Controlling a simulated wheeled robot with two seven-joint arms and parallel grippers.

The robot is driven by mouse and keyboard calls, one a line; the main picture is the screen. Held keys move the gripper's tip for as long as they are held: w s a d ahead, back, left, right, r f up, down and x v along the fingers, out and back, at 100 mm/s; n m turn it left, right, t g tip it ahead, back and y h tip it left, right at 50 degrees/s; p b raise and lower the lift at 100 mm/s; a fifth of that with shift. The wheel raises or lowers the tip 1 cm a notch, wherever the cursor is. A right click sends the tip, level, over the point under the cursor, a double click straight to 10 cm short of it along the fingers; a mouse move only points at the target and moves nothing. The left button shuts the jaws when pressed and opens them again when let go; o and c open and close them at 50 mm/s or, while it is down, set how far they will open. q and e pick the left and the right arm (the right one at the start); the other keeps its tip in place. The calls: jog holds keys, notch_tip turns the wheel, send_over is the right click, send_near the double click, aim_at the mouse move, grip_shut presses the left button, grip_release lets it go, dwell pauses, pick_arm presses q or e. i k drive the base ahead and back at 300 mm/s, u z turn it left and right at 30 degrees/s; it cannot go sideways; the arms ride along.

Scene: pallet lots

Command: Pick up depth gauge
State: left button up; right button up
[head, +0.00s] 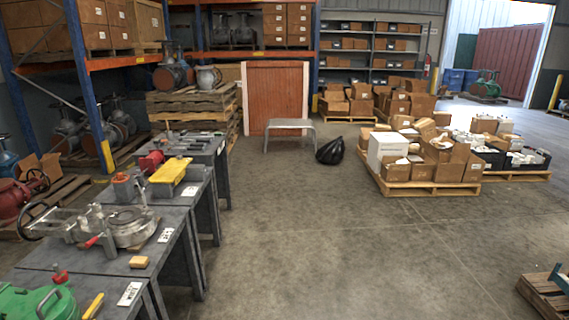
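I cannot tell any item apart as the depth gauge. Several small tools (195,142) lie on the far end of a row of grey workbenches at the left, too small to name. The nearer bench (50,258) carries a silver metal flange-like part (128,226) with a clamp-like frame and a red-handled tool (92,241). A yellow block-shaped item (174,171) lies on the middle bench. Neither of my grippers is in view.
Pallets of cardboard boxes (430,186) stand at the right. A grey metal stool (290,125) and a black bag (330,151) stand farther back. The concrete floor (300,230) in the middle is clear.

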aim_at(156, 141)
jog(key=z, duration=0.15)
jog(key=i, duration=1.95)
jog(key=u, duration=0.6)
jog(key=i, duration=2)
jog(key=u, duration=1)
jog(key=i, duration=0.5)
jog(key=u, duration=0.15)
